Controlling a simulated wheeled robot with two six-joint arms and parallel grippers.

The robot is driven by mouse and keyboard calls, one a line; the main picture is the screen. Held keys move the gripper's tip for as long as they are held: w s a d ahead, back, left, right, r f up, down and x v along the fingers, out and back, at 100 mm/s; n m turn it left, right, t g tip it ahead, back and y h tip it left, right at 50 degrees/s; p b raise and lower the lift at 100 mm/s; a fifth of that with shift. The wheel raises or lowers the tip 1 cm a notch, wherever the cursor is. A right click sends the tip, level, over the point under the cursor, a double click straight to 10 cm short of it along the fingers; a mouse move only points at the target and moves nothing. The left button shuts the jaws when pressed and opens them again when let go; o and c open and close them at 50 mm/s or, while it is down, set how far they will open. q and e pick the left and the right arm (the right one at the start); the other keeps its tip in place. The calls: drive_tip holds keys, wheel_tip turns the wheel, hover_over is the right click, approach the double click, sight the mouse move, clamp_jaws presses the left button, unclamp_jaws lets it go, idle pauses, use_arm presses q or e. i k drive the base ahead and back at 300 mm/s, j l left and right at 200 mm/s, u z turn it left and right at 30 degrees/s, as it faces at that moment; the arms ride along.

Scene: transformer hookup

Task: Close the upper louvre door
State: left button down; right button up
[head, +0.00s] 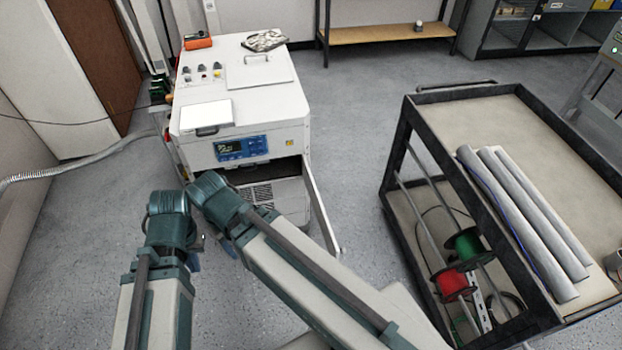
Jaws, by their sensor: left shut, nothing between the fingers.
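The white cabinet (290,101) stands at upper left, with a blue control panel (241,148) on its front. The upper louvre door (321,208) shows almost edge-on as a narrow white panel. It stands open, swung out from the cabinet's right front edge. A dark opening shows below the control panel, partly behind my right arm. My left gripper (196,258) is shut and empty, low in front of the cabinet's left side, mostly hidden by my wrist and apart from the door. My right arm reaches across the cabinet front; its gripper is hidden.
A vented grille (256,194) shows lower on the cabinet front. A dark-framed cart (487,108) with grey tubes (520,220) and cable spools stands at right. A grey corrugated hose (80,167) runs in from the left. Floor between the door and cart is clear.

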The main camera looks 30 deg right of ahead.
sight(328, 232)
drive_tip(key=k+l, duration=0.4)
drive_tip(key=l, duration=0.15)
drive_tip(key=k+l, duration=0.35)
drive_tip(key=l, duration=0.15)
drive_tip(key=k+l, duration=0.4)
drive_tip(key=l, duration=0.15)
drive_tip(key=k+l, duration=0.4)
drive_tip(key=l, duration=0.15)
